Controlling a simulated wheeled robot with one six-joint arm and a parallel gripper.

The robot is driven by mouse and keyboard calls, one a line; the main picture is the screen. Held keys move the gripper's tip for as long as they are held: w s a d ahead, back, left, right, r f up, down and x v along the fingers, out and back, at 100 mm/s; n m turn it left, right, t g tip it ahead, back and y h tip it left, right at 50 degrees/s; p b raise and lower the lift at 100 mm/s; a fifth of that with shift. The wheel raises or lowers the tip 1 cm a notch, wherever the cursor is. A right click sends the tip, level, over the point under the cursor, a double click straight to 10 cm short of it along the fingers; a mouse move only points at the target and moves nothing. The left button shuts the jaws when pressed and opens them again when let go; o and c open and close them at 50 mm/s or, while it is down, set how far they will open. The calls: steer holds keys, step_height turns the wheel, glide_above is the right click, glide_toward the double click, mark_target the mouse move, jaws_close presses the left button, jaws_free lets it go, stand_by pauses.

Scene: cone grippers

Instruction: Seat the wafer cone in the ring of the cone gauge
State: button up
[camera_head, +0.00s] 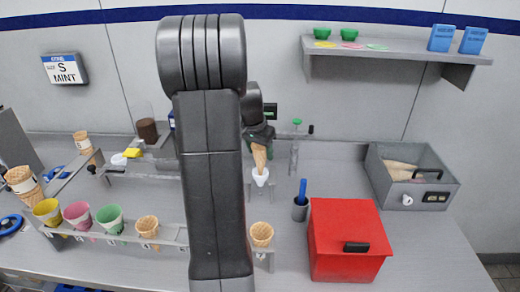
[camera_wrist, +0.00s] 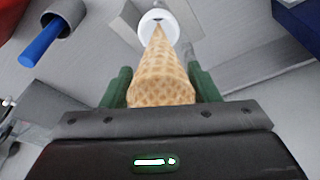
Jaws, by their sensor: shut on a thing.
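My gripper (camera_wrist: 160,92) is shut on a wafer cone (camera_wrist: 162,75), with a green finger on each side of it. The cone also shows in the head view (camera_head: 259,157), hanging point down. Its tip is at or just above the opening of a white ring (camera_head: 260,176), which also shows in the wrist view (camera_wrist: 158,29). The ring sits on a metal stand in the middle of the bench. I cannot tell how far the tip reaches into the ring. My arm hides part of the bench to the left.
A red box (camera_head: 345,240) with a black handle stands front right. A grey cup with a blue-handled tool (camera_head: 301,205) is just right of the ring. A grey bin (camera_head: 410,180) stands farther right. A rack with several cones (camera_head: 110,220) lies left; another cone (camera_head: 262,234) stands in front.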

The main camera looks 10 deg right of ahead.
steer(key=o, duration=0.7)
steer(key=shift+o, duration=0.2)
steer(key=v, duration=1.3)
steer(key=shift+r+b, duration=0.4)
steer(key=shift+b, duration=0.05)
steer(key=shift+f, duration=0.1)
